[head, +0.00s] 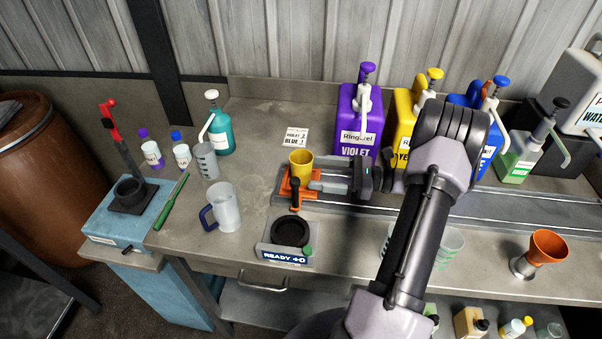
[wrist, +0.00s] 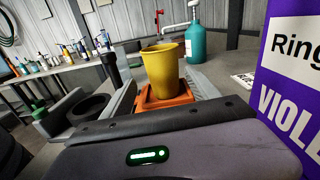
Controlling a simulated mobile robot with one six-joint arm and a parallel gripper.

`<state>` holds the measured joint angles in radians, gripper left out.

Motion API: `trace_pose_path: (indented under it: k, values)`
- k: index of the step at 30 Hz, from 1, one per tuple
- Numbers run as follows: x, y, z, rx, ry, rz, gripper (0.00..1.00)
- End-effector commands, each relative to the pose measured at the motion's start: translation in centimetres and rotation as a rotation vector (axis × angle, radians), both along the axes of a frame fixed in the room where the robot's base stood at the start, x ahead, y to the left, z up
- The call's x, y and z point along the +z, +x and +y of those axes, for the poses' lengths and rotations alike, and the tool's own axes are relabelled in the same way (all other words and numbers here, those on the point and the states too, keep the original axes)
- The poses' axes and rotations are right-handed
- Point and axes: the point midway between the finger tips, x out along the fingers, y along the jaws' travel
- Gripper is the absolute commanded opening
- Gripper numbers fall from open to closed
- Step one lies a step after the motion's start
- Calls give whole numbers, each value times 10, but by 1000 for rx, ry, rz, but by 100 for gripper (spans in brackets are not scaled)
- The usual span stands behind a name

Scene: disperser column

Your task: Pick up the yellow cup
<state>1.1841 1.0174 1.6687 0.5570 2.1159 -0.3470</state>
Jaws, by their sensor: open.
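The yellow cup (head: 301,160) stands upright on an orange holder (head: 287,188) at the left end of the rail on the bench. In the wrist view the cup (wrist: 160,72) is straight ahead, on the orange holder (wrist: 150,104). My gripper (head: 313,174) comes in from the right, low and level, with its fingers pointing left at the cup. It is open, and its fingers lie to either side of the cup's line. I cannot tell whether either finger touches the cup. The cup's lower part is partly hidden by the holder and a finger in the head view.
The violet bottle (head: 359,115) stands close behind my gripper. A black round pad (head: 290,231) with a "READY +0" display lies in front. A clear jug (head: 224,208) and a teal pump bottle (head: 219,132) stand left. More pump bottles line the back right. An orange funnel (head: 548,246) is far right.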

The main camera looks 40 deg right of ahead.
Motion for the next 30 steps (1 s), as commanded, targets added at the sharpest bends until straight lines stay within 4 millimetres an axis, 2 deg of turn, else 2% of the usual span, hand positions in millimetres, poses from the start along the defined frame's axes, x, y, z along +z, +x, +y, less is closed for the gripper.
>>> trace_pose_path:
  k: [6, 14, 17, 24, 30]
  values:
    - [-3, 35, 23, 4, -2, 0, 69]
    - [0, 41, 27, 1, -1, 1, 69]
    - [0, 41, 27, 1, -1, 1, 54]
    - [0, 41, 27, 1, -1, 1, 7]
    - [0, 41, 27, 1, -1, 1, 5]
